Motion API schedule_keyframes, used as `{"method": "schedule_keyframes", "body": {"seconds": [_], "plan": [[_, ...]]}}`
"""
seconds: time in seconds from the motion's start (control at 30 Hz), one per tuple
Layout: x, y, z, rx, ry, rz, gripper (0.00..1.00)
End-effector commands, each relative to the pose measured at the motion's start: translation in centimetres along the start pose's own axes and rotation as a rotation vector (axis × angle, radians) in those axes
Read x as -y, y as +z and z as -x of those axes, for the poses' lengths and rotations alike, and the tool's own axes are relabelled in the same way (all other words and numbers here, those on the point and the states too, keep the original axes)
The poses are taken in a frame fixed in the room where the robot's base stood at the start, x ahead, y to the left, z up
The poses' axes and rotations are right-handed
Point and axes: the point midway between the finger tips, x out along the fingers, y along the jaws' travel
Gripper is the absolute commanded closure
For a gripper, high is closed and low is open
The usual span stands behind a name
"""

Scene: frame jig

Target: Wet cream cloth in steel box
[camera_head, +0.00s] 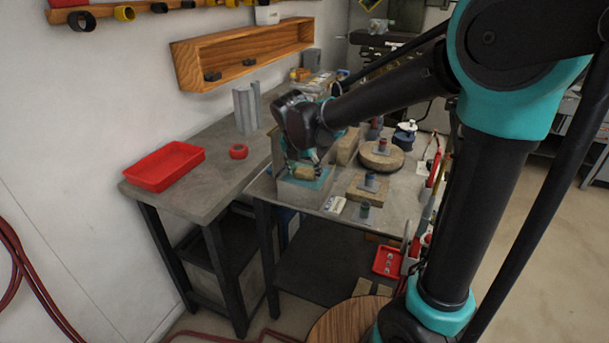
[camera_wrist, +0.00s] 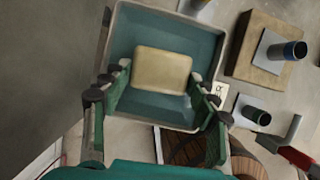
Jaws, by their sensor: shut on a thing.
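The cream cloth (camera_wrist: 163,70) is a small folded block between the fingers of my gripper (camera_wrist: 158,76). In the head view the cloth (camera_head: 306,173) shows beneath my gripper (camera_head: 304,160), at the steel box. The steel box (camera_head: 299,193) is an open square bin at the near left corner of the grey bench. In the wrist view its pale rim (camera_wrist: 117,35) surrounds a teal interior that looks like liquid, and the cloth lies over the middle of it. I cannot tell how deep the cloth sits or whether it touches the liquid.
Wooden blocks with dark cylinders (camera_head: 369,184) stand just right of the box, with a round wooden piece (camera_head: 381,157) behind. A red tray (camera_head: 166,166) and a red ring (camera_head: 238,151) sit on the left bench. A wooden wall shelf (camera_head: 243,56) hangs above.

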Motion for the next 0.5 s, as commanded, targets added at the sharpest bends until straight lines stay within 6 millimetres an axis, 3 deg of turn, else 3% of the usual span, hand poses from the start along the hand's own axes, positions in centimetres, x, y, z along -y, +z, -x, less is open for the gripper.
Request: {"method": "schedule_keyframes", "body": {"seconds": [0.5], "plan": [[0.0, 1.4, 3.5, 0.000, 0.000, 0.000, 0.60]]}}
